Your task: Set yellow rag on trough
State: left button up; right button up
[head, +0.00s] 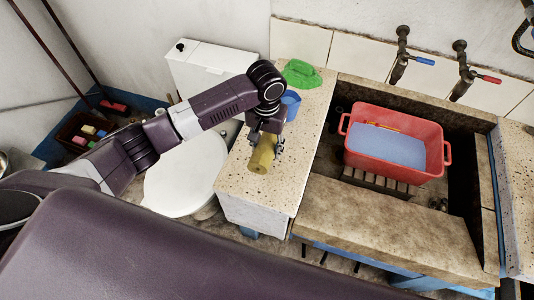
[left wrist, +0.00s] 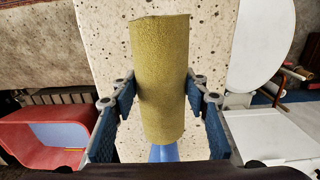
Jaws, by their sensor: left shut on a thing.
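The yellow rag (head: 262,155) is a rolled-up cylinder held in my left gripper (head: 270,140), above the speckled stone counter left of the trough. In the left wrist view the rag (left wrist: 162,70) sits between the two blue-padded fingers of my left gripper (left wrist: 160,108), which is shut on it. The stone trough (head: 390,228) is at the right in the head view, with a broad tan front ledge that is bare. The speckled counter (head: 262,205) is under the rag; I cannot tell the exact height between them. My right gripper is not in view.
A red tub (head: 400,172) with blue contents stands inside the trough. A green cloth-like item (head: 301,74) and a blue cup (head: 291,103) are on the counter's back part. Two taps (head: 402,60) jut from the wall. A white toilet (head: 185,180) stands left of the counter.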

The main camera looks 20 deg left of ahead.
aim_at(267, 144)
pick_arm(q)
jog(key=shift+f, duration=2.8)
jog(key=shift+f, duration=0.1)
jog(key=shift+f, duration=0.1)
jog(key=o, duration=1.3)
jog(key=shift+c, duration=0.2)
jog(key=shift+d+r, duration=0.1)
jog(key=shift+r, duration=0.4)
notch_tip(267, 144, up, 12)
jog(key=shift+f+b, duration=0.25)
jog(key=shift+b, duration=0.25)
